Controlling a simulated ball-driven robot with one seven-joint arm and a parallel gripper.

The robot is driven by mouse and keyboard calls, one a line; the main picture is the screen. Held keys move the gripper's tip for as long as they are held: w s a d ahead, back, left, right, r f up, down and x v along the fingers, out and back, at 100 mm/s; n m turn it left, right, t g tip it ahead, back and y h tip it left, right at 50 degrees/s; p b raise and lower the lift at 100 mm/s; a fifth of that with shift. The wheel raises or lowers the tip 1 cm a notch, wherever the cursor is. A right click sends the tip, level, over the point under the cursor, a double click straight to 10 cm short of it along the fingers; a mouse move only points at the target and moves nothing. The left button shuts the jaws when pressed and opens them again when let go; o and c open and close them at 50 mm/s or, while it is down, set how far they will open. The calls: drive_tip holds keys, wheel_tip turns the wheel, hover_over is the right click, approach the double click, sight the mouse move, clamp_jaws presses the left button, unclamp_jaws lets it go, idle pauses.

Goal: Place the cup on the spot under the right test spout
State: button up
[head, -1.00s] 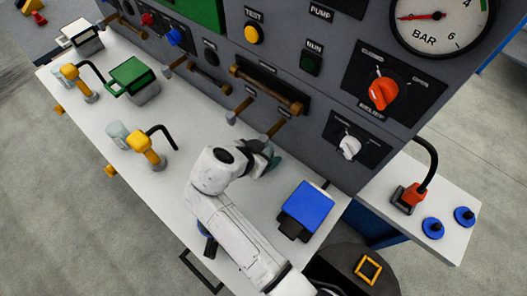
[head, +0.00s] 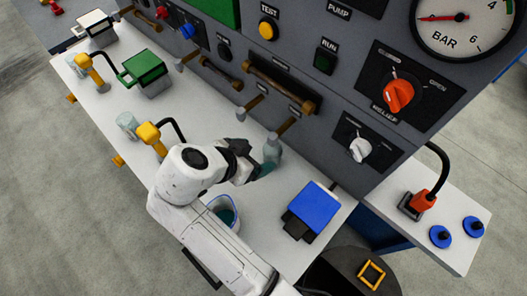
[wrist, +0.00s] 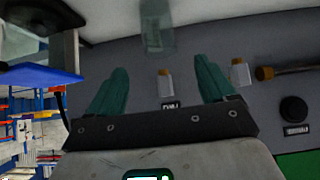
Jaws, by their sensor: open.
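A clear cup-like glass (head: 127,123) stands on the white bench (head: 205,120), beside the right yellow spout (head: 150,137). A clear bottle-shaped vessel (head: 272,150) stands by the panel, close to my gripper (head: 262,170). In the wrist view my gripper (wrist: 158,92) has its teal fingers wide apart with nothing between them; the vessel (wrist: 157,25) is ahead of them, not touched. A second yellow spout (head: 88,68) stands further left. The bench surface directly under the right yellow spout is partly hidden by it.
A bluish open container (head: 225,212) with teal inside sits behind my arm, partly hidden. A blue-topped block (head: 312,207) is to the right. A green-topped box (head: 146,72) is at the left. The panel's brown bar handle (head: 280,88) juts out above the bench.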

drive_tip(key=shift+v, duration=1.25)
